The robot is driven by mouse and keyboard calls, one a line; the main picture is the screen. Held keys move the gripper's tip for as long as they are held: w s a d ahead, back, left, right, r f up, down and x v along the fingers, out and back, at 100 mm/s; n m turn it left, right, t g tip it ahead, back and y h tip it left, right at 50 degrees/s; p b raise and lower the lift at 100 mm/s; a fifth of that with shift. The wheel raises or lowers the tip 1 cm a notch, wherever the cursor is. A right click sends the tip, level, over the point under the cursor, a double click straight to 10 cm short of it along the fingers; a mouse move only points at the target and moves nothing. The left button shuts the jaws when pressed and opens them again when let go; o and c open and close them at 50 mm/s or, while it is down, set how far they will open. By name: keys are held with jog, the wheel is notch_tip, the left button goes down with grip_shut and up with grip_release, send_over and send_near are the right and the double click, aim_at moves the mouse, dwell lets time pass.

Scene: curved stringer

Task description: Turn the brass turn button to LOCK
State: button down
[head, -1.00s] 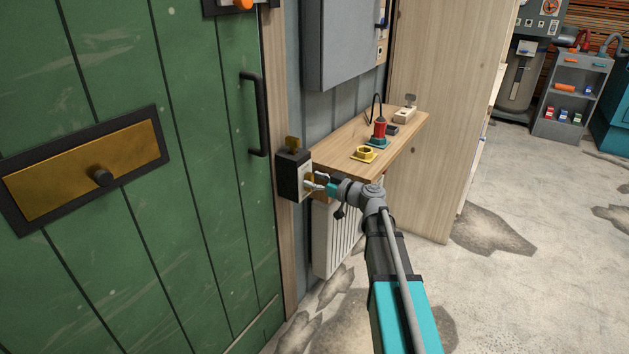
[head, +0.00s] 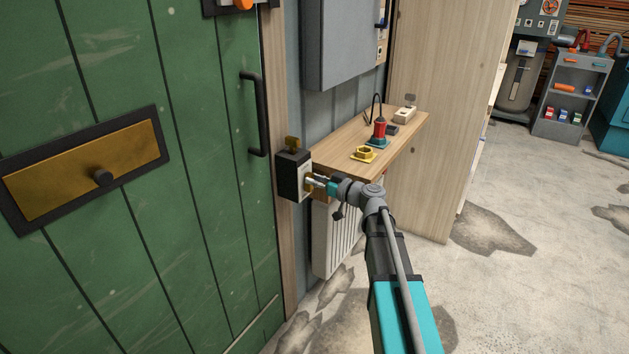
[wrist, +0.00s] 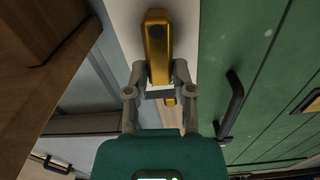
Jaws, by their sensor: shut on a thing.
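The brass turn button (wrist: 157,45) is a long bar on a pale plate at the top of the wrist view. In the head view the button (head: 309,183) shows small on the white face of a dark lock box (head: 287,176) beside the green door. My gripper (wrist: 158,73) has one finger on each side of the button's near end and is shut on it. In the head view my gripper (head: 317,182) reaches the box face from the right. Any LOCK marking is too small to read.
The green door (head: 205,230) with a black handle (head: 254,115) is at the left. A wooden shelf (head: 345,150) holding a yellow ring (head: 363,154) and a red-handled tool (head: 379,130) is just behind my gripper. A white radiator (head: 335,240) is below it.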

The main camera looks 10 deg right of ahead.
aim_at(313, 188)
jog(key=m, duration=0.3)
jog(key=shift+w+d+f+m, duration=0.1)
jog(key=shift+w+d+m, duration=0.15)
jog(key=shift+m, duration=0.15)
jog(key=shift+s+a+f+m+b, duration=0.1)
jog(key=shift+f+m+b, duration=0.45)
jog(key=shift+m, duration=4.65)
jog(key=shift+s+a+f+m+b, duration=0.1)
jog(key=shift+f+m+b, duration=0.35)
jog(key=shift+m, duration=4.75)
jog(key=shift+s+a+f+m+b, duration=0.1)
jog(key=shift+f+m+b, duration=0.45)
jog(key=shift+m, duration=4.65)
jog(key=shift+r, duration=0.1)
jog(key=shift+c, duration=2.4)
grip_release()
